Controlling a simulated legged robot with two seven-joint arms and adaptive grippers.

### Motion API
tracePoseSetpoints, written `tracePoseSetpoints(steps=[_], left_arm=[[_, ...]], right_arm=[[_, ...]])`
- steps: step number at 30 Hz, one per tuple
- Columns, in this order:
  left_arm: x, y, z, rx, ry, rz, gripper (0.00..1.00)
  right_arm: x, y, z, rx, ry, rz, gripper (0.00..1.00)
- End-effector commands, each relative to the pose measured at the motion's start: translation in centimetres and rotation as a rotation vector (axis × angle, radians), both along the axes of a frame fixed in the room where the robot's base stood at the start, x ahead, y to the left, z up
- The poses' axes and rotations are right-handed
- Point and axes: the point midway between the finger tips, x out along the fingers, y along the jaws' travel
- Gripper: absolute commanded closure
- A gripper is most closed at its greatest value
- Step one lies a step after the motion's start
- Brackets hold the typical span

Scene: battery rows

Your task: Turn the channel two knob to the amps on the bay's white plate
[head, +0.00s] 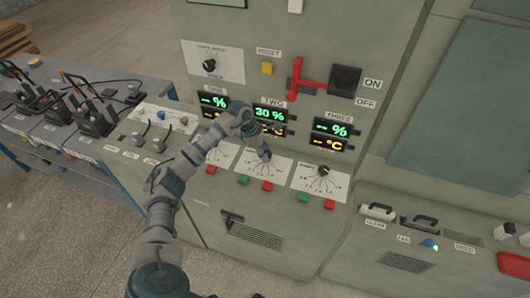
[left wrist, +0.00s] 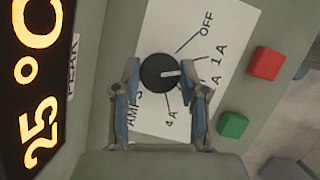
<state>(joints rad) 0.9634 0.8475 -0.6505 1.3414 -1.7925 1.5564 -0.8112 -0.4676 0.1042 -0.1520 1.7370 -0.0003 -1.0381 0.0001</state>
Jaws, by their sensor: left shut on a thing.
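The channel two knob (left wrist: 154,68) is a black round dial with a white pointer line, on a white plate (left wrist: 188,22) marked OFF, 1A, 4A and AMPS. In the left wrist view the pointer faces right, below the OFF line and near the 1A marks. My left gripper (left wrist: 168,80) is shut on the knob, one finger on each side. The right finger covers some markings. In the head view my left gripper (head: 262,149) is at the plate under the TWO display (head: 270,113), which reads 30 %. My right gripper is not in view.
The channel three plate (head: 320,184) and its knob are just right. Green and red buttons (head: 243,180) sit below the plates. Above are a yellow reset button (head: 267,68) and a red lever (head: 300,80). A bench with batteries (head: 60,110) stands left.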

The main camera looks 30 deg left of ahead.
Motion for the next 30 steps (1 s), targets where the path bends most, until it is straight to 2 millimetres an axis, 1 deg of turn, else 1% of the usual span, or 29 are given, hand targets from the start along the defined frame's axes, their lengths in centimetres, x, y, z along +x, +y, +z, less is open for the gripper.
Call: tracePoseSetpoints(steps=[1, 2, 3, 5, 13, 17, 20, 27, 30], left_arm=[[0.4, 0.2, 0.7, -0.001, -0.019, 0.007, 0.92], [0.4, 0.2, 0.7, -0.001, -0.018, 0.007, 0.92], [0.4, 0.2, 0.7, -0.001, -0.018, 0.007, 0.47], [0.3, 0.2, 0.6, -0.001, -0.016, 0.007, 0.33], [0.1, 0.1, 0.3, 0.0, -0.008, 0.004, 0.33], [0.0, 0.3, 0.9, 0.001, -0.008, 0.004, 0.33], [-0.2, 0.9, 2.3, 0.001, -0.01, 0.005, 0.33], [-1.1, 2.7, 7.3, 0.0, -0.011, 0.004, 0.33], [-1.4, 3.4, 9.0, 0.0, -0.011, 0.005, 0.33]], right_arm=[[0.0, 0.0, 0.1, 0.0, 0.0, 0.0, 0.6], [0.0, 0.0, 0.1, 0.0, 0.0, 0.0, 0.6], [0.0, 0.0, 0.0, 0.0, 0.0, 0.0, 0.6], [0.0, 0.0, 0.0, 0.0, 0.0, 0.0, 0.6], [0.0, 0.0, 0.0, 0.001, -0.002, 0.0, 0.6], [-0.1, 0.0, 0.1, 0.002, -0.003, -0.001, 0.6], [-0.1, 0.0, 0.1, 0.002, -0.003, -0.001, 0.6], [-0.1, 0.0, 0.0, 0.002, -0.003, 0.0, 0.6], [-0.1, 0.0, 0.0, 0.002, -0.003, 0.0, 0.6]])
